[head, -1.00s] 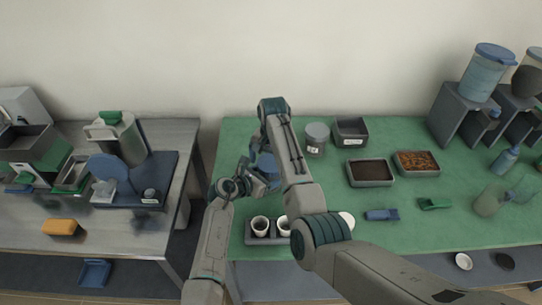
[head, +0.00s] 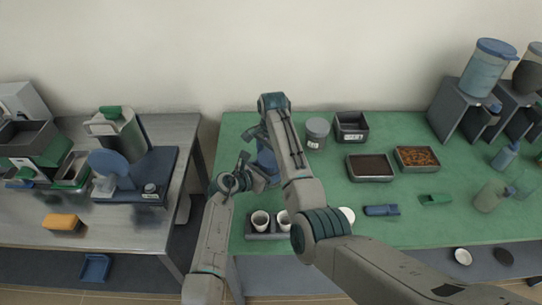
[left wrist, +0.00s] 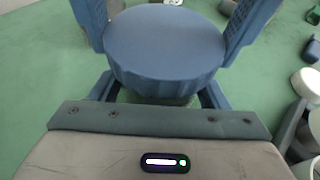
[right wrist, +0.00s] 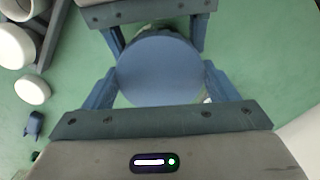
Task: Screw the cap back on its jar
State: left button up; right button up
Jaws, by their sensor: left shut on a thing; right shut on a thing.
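The blue cap (left wrist: 165,45), round with a ribbed edge, lies flat side up between finger pairs in both wrist views; it also shows in the right wrist view (right wrist: 160,70). My right gripper (right wrist: 160,82) is shut on the cap, one finger on each side. The jar (left wrist: 160,99) is mostly hidden under the cap; only a dull green strip shows. My left gripper (left wrist: 160,92) is shut on the jar below the cap, facing the right gripper. In the head view my right arm partly covers both. I cannot tell whether the cap is seated.
A grey lidded tub (head: 317,132), a dark bin (head: 351,127) and filled trays (head: 370,168) stand to the right on the green bench. A holder with white cups (head: 262,237) is at the front edge. A steel table (head: 110,235) with equipment is at left.

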jog(key=shift+m, duration=0.9)
jog(key=o, duration=1)
jog(key=shift+o, duration=0.2)
notch_tip(320, 180, up, 12)
jog(key=shift+w+d, duration=0.15)
jog(key=shift+w, duration=0.05)
pick_arm(q)
jog(key=o, duration=1.9)
jog(key=shift+o, duration=0.2)
jog(key=shift+s, duration=0.1)
